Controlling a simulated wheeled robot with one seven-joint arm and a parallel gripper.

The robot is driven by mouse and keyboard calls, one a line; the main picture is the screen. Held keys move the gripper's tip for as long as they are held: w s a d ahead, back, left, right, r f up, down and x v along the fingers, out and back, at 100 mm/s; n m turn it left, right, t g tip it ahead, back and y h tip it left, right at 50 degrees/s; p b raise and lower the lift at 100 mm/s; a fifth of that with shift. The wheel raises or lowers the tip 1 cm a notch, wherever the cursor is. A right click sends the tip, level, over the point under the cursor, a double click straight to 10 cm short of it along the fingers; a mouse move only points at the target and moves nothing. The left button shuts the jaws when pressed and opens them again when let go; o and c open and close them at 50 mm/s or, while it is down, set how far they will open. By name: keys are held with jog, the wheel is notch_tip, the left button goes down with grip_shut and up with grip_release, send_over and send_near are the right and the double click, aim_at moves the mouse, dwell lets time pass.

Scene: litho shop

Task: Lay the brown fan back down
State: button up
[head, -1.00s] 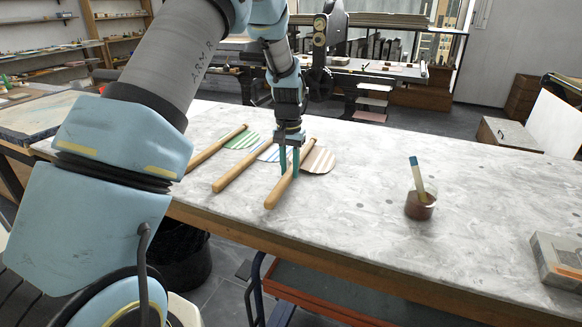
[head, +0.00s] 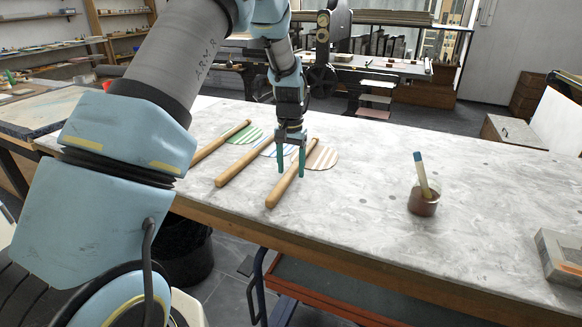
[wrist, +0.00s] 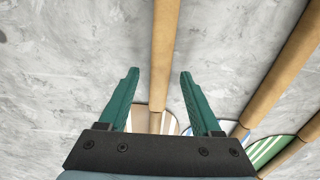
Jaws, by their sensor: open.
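Three fans with wooden handles lie side by side on the marble-topped table. The brown-striped fan (head: 322,157) is the rightmost, flat on the table, with its handle (head: 283,187) toward the front edge. My gripper (head: 292,174) is open over this handle. In the wrist view the handle (wrist: 165,60) runs between the two teal fingers (wrist: 158,80), with a gap on each side. The blue-striped fan (head: 270,149) is in the middle, partly hidden by my gripper. The green-striped fan (head: 246,137) is at the left.
A grey box (head: 562,255) sits at the right edge. The tabletop between the brown fan and the pot is clear.

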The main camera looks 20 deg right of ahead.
notch_tip(320, 180, up, 11)
jog(key=b, duration=0.1)
dwell(0.4)
jog(key=shift+f, duration=0.1)
jog(key=s+a+r+n+p, duration=0.1)
jog(key=s+a+n, duration=0.1)
jog(key=a, duration=0.7)
jog(key=s+a+r+n+p, duration=0.1)
jog(key=s+a+n, duration=0.1)
jog(key=a, duration=0.7)
jog(key=s+a+n+t+p, duration=0.1)
jog(key=s+a+n, duration=0.2)
jog(key=s+a, duration=0.9)
jog(key=shift+a+f+t, duration=0.3)
jog(key=shift+a+f, duration=0.1)
